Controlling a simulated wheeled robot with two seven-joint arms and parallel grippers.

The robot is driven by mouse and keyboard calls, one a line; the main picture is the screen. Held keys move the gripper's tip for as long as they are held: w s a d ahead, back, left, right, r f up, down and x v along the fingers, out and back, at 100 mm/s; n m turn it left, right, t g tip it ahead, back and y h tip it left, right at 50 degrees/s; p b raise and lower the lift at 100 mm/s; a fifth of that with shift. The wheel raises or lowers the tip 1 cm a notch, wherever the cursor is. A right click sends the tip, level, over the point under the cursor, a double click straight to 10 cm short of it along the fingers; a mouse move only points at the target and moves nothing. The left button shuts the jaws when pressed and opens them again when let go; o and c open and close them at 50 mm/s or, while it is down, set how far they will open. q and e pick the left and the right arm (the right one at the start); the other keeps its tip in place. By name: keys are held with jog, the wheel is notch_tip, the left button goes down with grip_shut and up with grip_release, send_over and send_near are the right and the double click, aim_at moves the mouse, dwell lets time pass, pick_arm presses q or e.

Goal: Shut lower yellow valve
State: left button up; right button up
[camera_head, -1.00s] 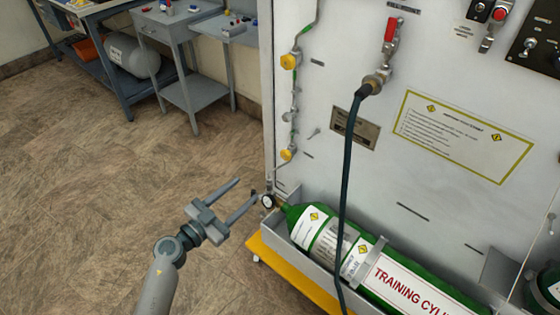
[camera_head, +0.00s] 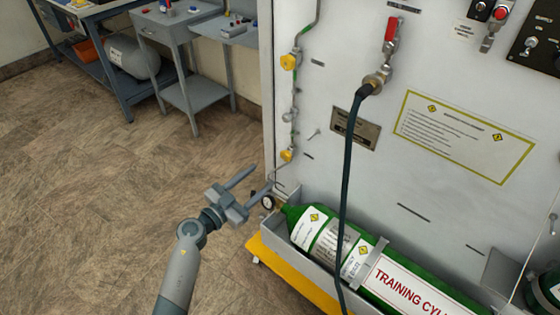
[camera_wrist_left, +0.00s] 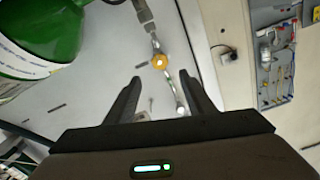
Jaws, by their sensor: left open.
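The lower yellow valve (camera_head: 287,155) is a small round knob on the thin pipe along the panel's left edge, above the gauge (camera_head: 267,202). The upper yellow valve (camera_head: 288,61) sits higher on the same pipe. My left gripper (camera_head: 263,174) is open and empty, below and left of the lower valve, apart from it. In the left wrist view (camera_wrist_left: 161,78) the two fingers are spread, and a yellow knob (camera_wrist_left: 160,61), apparently the lower valve, shows just beyond the gap between their tips. My right gripper is not in view.
A green training cylinder (camera_head: 325,236) lies in a tray at the panel's foot, on a yellow base (camera_head: 283,275). A dark hose (camera_head: 346,190) hangs from the red-handled valve (camera_head: 390,35). Grey benches (camera_head: 175,50) stand at back left; the floor between is clear.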

aim_at(284, 157)
pick_arm(q)
jog(key=b+x, duration=0.1)
jog(key=x, duration=0.7)
jog(key=shift+w+d+f, duration=0.1)
jog(key=shift+w+d, duration=0.1)
jog(key=shift+w, duration=0.15)
jog(key=shift+b+x, duration=0.3)
jog(key=shift+x, duration=0.55)
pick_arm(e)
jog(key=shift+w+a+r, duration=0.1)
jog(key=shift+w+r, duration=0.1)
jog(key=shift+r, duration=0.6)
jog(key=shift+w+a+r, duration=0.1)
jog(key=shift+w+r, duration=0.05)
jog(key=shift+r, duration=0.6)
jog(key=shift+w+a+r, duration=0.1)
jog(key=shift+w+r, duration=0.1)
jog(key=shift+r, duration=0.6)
pick_arm(q)
jog(key=shift+c, duration=0.7)
jog(key=c, duration=0.9)
